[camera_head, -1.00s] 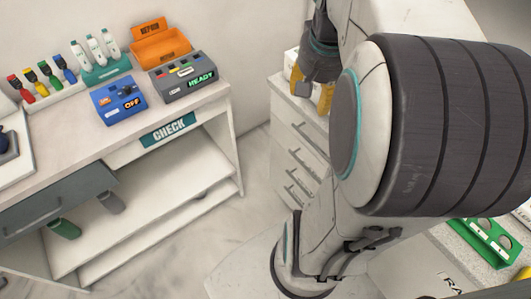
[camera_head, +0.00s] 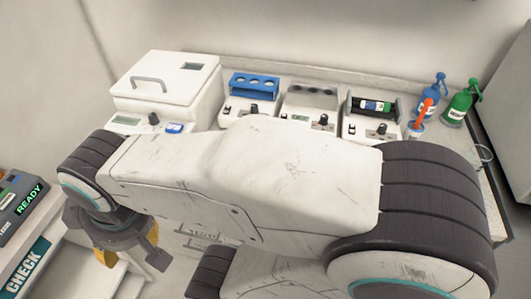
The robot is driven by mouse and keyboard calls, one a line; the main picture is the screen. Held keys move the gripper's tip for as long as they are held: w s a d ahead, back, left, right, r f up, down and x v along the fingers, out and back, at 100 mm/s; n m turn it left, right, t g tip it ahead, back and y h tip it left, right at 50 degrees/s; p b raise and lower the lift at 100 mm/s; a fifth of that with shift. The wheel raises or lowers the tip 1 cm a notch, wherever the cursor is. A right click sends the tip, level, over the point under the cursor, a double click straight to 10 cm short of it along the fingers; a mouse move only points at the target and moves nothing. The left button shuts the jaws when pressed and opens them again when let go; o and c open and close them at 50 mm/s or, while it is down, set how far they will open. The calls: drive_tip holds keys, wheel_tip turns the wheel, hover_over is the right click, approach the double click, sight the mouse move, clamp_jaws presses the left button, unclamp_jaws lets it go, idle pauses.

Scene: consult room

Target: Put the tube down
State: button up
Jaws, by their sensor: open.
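My gripper (camera_head: 130,251) hangs at the lower left, pointing down, with its yellow fingertips apart. No tube shows between them. A small cylinder with blue and green bands (camera_head: 374,106), which may be a tube, lies sideways in a dark cradle on the right-hand white device (camera_head: 360,129). My gripper is well to the left and in front of it. A blue rack with round holes (camera_head: 254,87) stands on another white device, and a grey rack with holes (camera_head: 309,97) on the one between. I see no tube standing in either rack.
A white lidded box (camera_head: 165,85) stands at the counter's left. A blue spray bottle (camera_head: 432,98), a green spray bottle (camera_head: 461,103) and a cup with an orange item (camera_head: 418,128) stand at the right. My arm hides the counter's front. A "READY" device (camera_head: 25,205) sits at left.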

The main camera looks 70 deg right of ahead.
drive_tip(key=w+d+m+g+h+b, duration=0.1)
drive_tip(key=d+m+b, duration=0.1)
drive_tip(key=d+m, duration=1)
drive_tip(key=w+d+m+g+b, duration=0.2)
drive_tip(key=d+m, duration=1.1)
drive_tip(key=s+d+f+m, duration=0.2)
drive_tip(key=s+d+m, duration=0.4)
drive_tip(key=s, duration=0.1)
drive_tip(key=s+d+f+m+b, duration=0.1)
drive_tip(key=s+d+f+m, duration=0.2)
drive_tip(key=s+d+m, duration=0.3)
drive_tip(key=s+d+f+m+g+y+b, duration=0.1)
drive_tip(key=s+d+f+m, duration=0.1)
drive_tip(key=s+d+m, duration=0.4)
drive_tip(key=shift+s+f+m, duration=0.25)
drive_tip(key=shift+s+m, duration=0.65)
drive_tip(key=shift+m, duration=0.1)
drive_tip(key=shift+s+f, duration=0.25)
drive_tip(key=shift+f, duration=0.4)
drive_tip(key=shift+w+d+f+b, duration=0.1)
drive_tip(key=shift+f+b, duration=0.1)
drive_tip(key=shift+f, duration=1.3)
drive_tip(key=shift+w+f+b, duration=0.1)
drive_tip(key=shift+f+b, duration=0.1)
drive_tip(key=shift+f, duration=1.3)
drive_tip(key=shift+c, duration=0.2)
clamp_jaws()
